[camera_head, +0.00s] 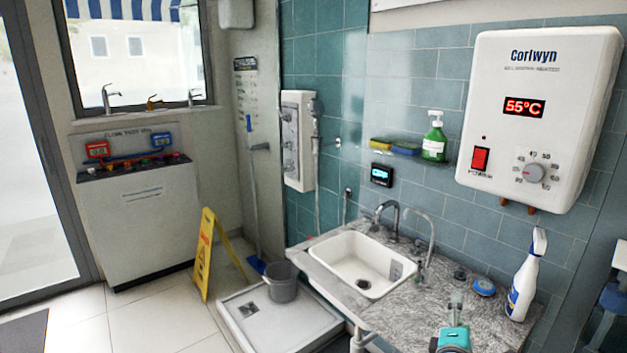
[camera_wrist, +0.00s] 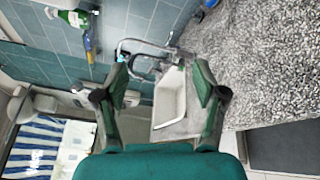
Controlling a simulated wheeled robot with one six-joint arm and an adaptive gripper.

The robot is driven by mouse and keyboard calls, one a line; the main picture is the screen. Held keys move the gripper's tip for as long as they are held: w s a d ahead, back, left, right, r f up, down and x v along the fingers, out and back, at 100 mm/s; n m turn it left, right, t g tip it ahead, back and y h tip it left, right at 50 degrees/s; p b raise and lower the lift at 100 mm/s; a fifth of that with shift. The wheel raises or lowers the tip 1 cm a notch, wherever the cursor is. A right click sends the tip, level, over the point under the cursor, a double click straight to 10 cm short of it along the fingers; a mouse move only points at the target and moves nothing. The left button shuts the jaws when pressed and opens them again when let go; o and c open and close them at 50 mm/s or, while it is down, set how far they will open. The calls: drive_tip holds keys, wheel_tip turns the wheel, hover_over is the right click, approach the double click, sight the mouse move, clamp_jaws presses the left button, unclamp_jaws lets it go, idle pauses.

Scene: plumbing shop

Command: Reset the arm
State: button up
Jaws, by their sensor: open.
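My gripper (camera_head: 453,314) shows in the head view at the bottom, right of centre, in front of the granite counter (camera_head: 420,310). In the wrist view my gripper (camera_wrist: 160,88) has its two green fingers spread apart with nothing held between them. The white sink (camera_wrist: 171,100) and a chrome faucet (camera_wrist: 142,48) show beyond the fingers, and the wrist picture is turned on its side. My arm's links are mostly out of view.
A white spray bottle (camera_head: 525,275) and a blue round item (camera_head: 484,287) stand on the counter at right. Two faucets rise behind the sink (camera_head: 345,262). A Corlwyn heater (camera_head: 535,110) reading 55°C hangs above. A yellow floor sign (camera_head: 205,250) and grey bucket (camera_head: 281,282) are at left.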

drive_tip(key=s+a+f+m+y, duration=0.3)
drive_tip(key=s+a+f, duration=0.1)
drive_tip(key=s+f, duration=0.6)
drive_tip(key=s+a+f+m+y, duration=0.25)
drive_tip(key=s+a+f, duration=0.25)
drive_tip(key=s+f, duration=0.5)
drive_tip(key=s+a+r+m+y, duration=0.1)
drive_tip(key=s+m, duration=0.4)
drive_tip(key=s, duration=1)
drive_tip(key=s+a+r+m+y, duration=0.2)
drive_tip(key=s+r+m, duration=0.3)
drive_tip(key=s, duration=1)
drive_tip(key=shift+a+r+m, duration=0.2)
drive_tip(key=shift+a+m, duration=0.2)
drive_tip(key=shift+m, duration=0.05)
